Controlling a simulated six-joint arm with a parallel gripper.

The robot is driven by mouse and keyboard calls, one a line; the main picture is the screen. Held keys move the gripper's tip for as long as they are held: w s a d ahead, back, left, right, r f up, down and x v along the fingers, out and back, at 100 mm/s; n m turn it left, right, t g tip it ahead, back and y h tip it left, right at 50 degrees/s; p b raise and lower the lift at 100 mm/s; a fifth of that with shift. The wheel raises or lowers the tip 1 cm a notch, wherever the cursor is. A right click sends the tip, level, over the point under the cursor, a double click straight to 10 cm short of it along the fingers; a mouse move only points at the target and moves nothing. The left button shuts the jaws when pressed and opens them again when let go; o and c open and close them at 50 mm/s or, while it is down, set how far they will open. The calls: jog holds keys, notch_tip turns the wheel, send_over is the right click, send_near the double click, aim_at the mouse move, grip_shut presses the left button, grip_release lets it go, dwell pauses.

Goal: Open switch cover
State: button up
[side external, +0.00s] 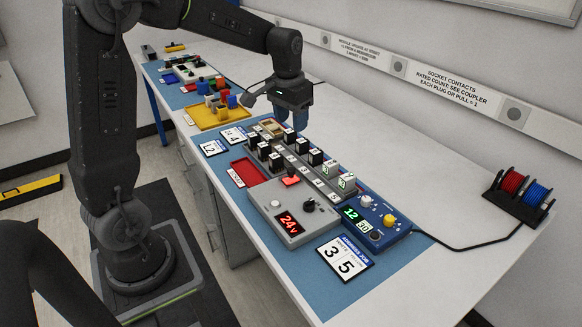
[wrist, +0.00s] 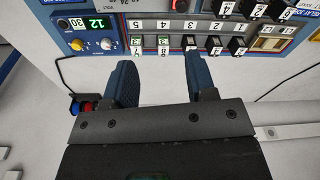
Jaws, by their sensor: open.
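The red switch cover (side external: 291,180) sits at the back edge of the grey power box (side external: 265,212), whose red display reads 24V. The cover looks tilted, but I cannot tell whether it is shut over its switch. A red piece, likely the same cover (wrist: 181,5), shows cut off at the top edge of the wrist view. My gripper (side external: 298,122) hangs over the rear of the relay rack, above and behind the cover and apart from it. In the wrist view my gripper (wrist: 160,62) has its two blue fingers spread, with nothing between them.
A rack of black relays (side external: 302,160) stands behind the power box. A blue meter box (side external: 372,218) is to its right, a red tray (side external: 247,171) to its left. A yellow tray (side external: 208,116) lies farther back.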

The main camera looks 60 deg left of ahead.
jog(key=g, duration=0.1)
send_near(291, 169)
jog(key=shift+n, duration=0.3)
notch_tip(291, 169, down, 9)
jog(key=shift+w+a+f, duration=0.1)
grip_shut()
dwell(0.4)
